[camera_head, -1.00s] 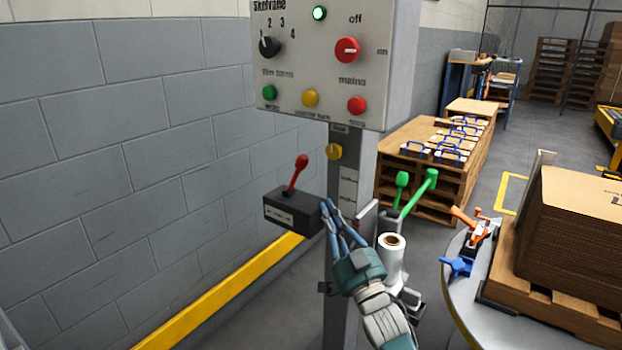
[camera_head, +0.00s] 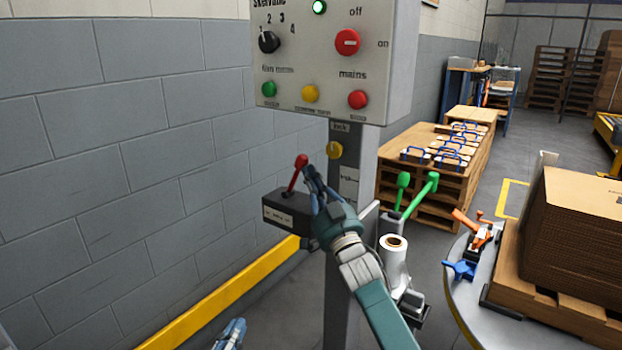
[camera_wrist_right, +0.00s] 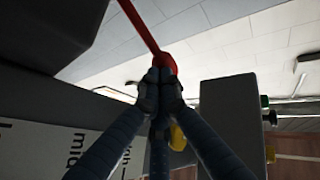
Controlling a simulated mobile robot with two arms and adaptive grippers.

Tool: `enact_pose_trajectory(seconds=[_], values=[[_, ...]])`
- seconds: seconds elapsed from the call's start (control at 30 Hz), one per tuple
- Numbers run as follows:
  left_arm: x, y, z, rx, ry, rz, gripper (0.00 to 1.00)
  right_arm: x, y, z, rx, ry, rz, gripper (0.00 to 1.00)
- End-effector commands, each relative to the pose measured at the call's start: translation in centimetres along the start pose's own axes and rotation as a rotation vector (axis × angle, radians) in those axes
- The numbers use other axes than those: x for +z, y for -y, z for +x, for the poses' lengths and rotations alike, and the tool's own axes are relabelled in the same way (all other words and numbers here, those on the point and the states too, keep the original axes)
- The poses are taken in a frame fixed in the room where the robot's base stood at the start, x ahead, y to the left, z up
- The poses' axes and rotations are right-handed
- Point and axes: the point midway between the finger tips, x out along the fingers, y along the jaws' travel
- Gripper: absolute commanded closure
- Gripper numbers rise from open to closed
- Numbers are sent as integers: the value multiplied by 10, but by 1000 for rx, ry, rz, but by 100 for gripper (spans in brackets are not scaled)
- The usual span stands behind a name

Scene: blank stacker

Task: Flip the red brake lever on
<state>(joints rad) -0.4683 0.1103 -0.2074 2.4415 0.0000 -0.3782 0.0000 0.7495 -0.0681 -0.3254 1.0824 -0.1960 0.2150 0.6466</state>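The red brake lever (camera_head: 297,175) stands on a dark box (camera_head: 285,213) fixed to the left of the grey post, tilted with its round knob to the upper right. My right gripper (camera_head: 308,178) is just right of the lever, its fingertips close to the knob. In the right wrist view, the fingertips (camera_wrist_right: 160,88) are drawn together, with the red lever (camera_wrist_right: 140,25) and its knob right beyond them. I cannot tell whether they touch it. My left gripper (camera_head: 230,335) is only partly in view at the bottom edge, away from the lever.
The control panel (camera_head: 330,60) with knobs and buttons is above the lever. A yellow knob (camera_head: 334,150) sits on the post. Green levers (camera_head: 420,195) and a white roll (camera_head: 394,262) are to the right. A grey wall (camera_head: 130,150) with a yellow rail is at left.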

Motion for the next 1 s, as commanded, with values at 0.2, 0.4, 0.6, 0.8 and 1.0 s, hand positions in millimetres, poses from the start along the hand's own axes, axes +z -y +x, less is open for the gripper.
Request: enact_pose_trajectory(seconds=[0.2, 0.4, 0.6, 0.8, 1.0], values=[[-1, 0, 0, 0, -2, 0, 100, 0, 0, 0, 0, 0, 0, 100], [1, 0, 0, 0, 10, 0, 100, -1, 0, 1, 0, 2, -1, 100], [31, 4, -6, -9, 145, 2, 100, -3, 2, 3, -1, 17, -10, 100], [63, 8, -17, -17, 285, 4, 100, -3, 2, 5, 0, 36, -19, 100], [82, 11, -26, -22, 374, 4, 100, -4, 4, 6, -1, 46, -25, 100]])
